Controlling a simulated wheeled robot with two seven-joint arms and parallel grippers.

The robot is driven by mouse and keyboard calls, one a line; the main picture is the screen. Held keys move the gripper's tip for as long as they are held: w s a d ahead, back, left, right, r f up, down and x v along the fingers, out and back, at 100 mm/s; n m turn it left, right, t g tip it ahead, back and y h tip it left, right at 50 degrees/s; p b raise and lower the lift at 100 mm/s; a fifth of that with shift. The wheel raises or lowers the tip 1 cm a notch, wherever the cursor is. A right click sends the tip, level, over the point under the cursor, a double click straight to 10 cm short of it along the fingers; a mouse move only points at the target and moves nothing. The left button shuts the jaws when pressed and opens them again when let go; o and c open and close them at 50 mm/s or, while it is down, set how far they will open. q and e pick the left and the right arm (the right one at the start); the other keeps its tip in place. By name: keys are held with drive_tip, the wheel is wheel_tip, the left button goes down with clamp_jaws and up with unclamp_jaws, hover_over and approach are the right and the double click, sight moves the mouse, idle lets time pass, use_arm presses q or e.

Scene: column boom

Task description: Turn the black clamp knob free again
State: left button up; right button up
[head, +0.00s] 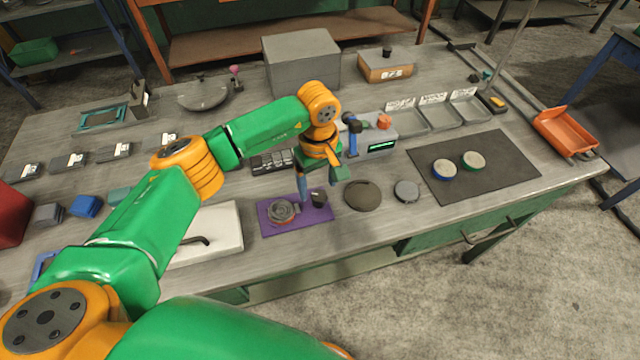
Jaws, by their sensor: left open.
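My left gripper (318,183) hangs over the purple mat (268,228) at the middle of the bench, pointing down. Its two bluish fingers are apart, with nothing seen between them. A small black knob-like piece (318,200) shows at the mat's right side, just below and between the fingertips; I take it for the clamp knob. Whether the fingers touch it is too small to tell. A round metal part (283,212) sits on the mat to its left, close to the left finger. My right gripper is out of the picture.
A dark round disc (362,195) and a grey puck (406,191) lie right of the mat. A white board (215,228) lies to its left. Behind stands a grey device with a green display (382,146). A black mat (490,190) holds two round tins (473,160).

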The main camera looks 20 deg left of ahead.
sight(319, 195)
use_arm(q)
drive_tip(key=f, duration=0.3)
drive_tip(key=shift+w+f, duration=0.25)
drive_tip(key=shift+f, duration=0.1)
drive_tip(key=shift+s+r, duration=0.1)
drive_tip(key=shift+s, duration=0.05)
drive_tip(key=c, duration=0.6)
drive_tip(key=shift+d, duration=0.1)
clamp_jaws()
